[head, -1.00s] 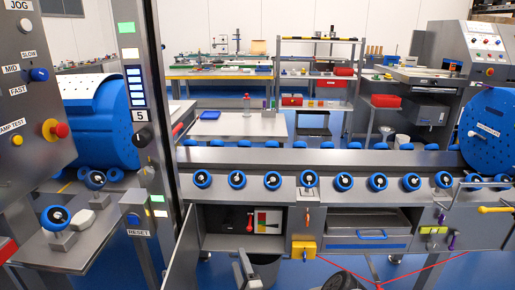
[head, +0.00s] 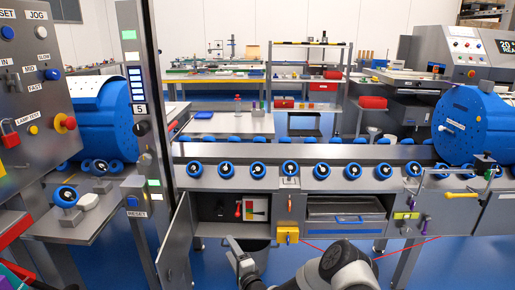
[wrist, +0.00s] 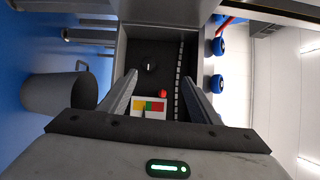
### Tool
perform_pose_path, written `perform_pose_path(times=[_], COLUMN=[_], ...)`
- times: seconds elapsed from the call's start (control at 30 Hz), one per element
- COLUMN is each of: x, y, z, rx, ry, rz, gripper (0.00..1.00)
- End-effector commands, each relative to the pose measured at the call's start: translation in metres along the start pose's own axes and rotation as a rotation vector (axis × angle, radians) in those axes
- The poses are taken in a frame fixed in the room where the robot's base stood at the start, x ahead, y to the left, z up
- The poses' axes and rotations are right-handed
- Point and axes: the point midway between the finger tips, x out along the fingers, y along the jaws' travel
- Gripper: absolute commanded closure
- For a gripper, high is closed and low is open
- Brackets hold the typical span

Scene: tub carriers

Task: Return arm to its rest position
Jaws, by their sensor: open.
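My gripper (wrist: 153,97) is open in the wrist view, with its two fingers apart and nothing between them. Beyond the fingertips is an open cabinet compartment (wrist: 133,35) holding a card with red, yellow and green patches (wrist: 155,103), a red knob (wrist: 163,93) and a dark knob (wrist: 151,67). In the head view my arm (head: 345,265) shows at the bottom edge, in front of the cabinet. The same open compartment (head: 210,232) shows left of the yellow padlock-like box (head: 287,232). I cannot tell the exact gap between my gripper and the compartment.
The cabinet door (head: 176,245) stands open at left. A control panel (head: 45,90) and a post (head: 142,120) stand at left. Red cords (head: 410,249) stretch low at right.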

Motion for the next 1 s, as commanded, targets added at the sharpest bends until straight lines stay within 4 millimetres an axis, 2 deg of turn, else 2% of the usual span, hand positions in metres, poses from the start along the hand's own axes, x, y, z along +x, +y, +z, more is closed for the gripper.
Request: perform_pose_path(times=[0.03,0.17,0.23,0.37,0.47,0.57,0.77,0.87,1.0], x=[0.008,0.020,0.024,0.017,0.002,-0.022,-0.096,-0.144,-0.221], y=[-0.017,-0.054,-0.078,-0.127,-0.164,-0.204,-0.283,-0.321,-0.365], z=[0.000,0.000,-0.002,-0.011,-0.020,-0.033,-0.055,-0.063,-0.065], rx=[-0.053,-0.208,-0.315,-0.530,-0.685,-0.829,-1.059,-1.139,-1.209], ry=[-0.024,-0.084,-0.118,-0.170,-0.197,-0.210,-0.216,-0.214,-0.217], rz=[0.021,0.108,0.167,0.294,0.394,0.497,0.706,0.809,0.941], gripper=[0.43,0.43,0.43,0.43,0.43,0.43,0.43,0.43,0.43])
